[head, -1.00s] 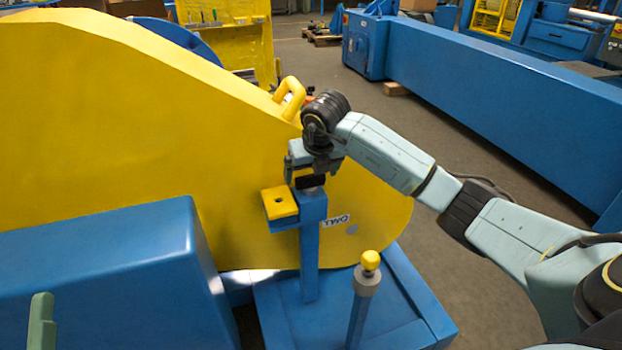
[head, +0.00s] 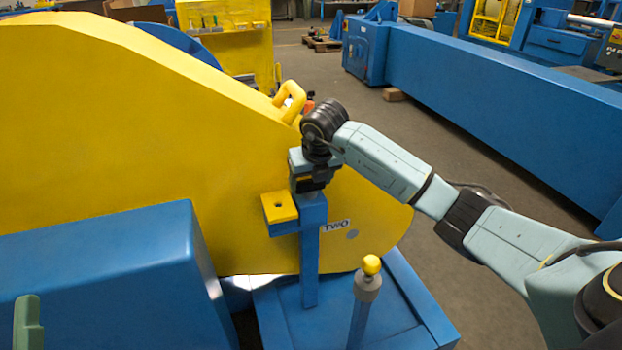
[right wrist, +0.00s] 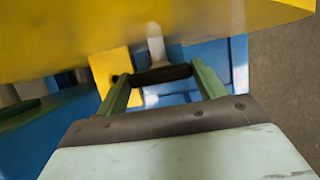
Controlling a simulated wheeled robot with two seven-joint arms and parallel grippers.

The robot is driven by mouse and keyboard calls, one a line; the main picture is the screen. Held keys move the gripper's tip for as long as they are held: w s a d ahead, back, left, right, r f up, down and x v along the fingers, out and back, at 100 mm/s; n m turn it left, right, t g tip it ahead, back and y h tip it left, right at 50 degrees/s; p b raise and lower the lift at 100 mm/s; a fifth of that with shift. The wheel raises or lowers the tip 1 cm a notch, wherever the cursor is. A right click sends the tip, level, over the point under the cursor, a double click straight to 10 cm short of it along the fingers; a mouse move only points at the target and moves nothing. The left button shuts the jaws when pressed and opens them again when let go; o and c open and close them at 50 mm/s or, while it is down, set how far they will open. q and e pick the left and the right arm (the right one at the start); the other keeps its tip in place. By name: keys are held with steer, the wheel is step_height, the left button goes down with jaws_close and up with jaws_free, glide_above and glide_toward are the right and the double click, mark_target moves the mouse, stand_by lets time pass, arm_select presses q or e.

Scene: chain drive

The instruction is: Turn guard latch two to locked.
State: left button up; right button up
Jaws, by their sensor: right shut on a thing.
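Guard latch two stands on a blue post (head: 309,260) in front of the yellow guard (head: 200,150), beside the "TWO" label (head: 336,225). My right gripper (head: 308,188) is at the top of the post. In the right wrist view its green fingers (right wrist: 160,76) are shut on the dark latch handle (right wrist: 163,74), which lies crosswise between them. In the head view the gripper hides most of the handle. A yellow plate with a hole (head: 280,207) is left of the post top. One green finger of my left gripper (head: 27,325) shows at the lower left; its opening cannot be seen.
A yellow-capped pin (head: 371,265) stands on the blue base in front of the post. A blue housing (head: 105,270) fills the lower left. A yellow loop handle (head: 291,98) is on the guard's edge. Bare floor lies right of the guard.

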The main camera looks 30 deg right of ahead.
arm_select(q)
steer(key=shift+w, duration=0.1)
arm_select(e)
steer(key=shift+d+r+n+p, duration=0.1)
steer(key=shift+n+p, duration=0.35)
steer(key=shift+n, duration=0.15)
steer(key=shift+d+n+y+p, duration=0.1)
steer(key=shift+n+y+p, duration=0.55)
steer(key=shift+n, duration=0.45)
steer(key=n+y+p, duration=0.1)
steer(key=n, duration=0.2)
steer(key=shift+n+y, duration=0.25)
steer(key=shift+n, duration=0.15)
arm_select(q)
step_height(320, 180, down, 13)
steer(key=a+g+y, duration=0.2)
steer(key=g+y, duration=0.1)
steer(key=g, duration=0.6)
steer(key=shift+w+r+p, duration=0.15)
steer(key=shift+w+p, duration=0.15)
steer(key=shift+w, duration=0.15)
arm_select(e)
steer(key=shift+w+n+y, duration=0.1)
steer(key=shift+n+y, duration=0.2)
steer(key=shift+n, duration=0.6)
steer(key=o, duration=1)
arm_select(q)
steer(key=shift+s, duration=0.1)
arm_select(e)
steer(key=shift+d, duration=0.1)
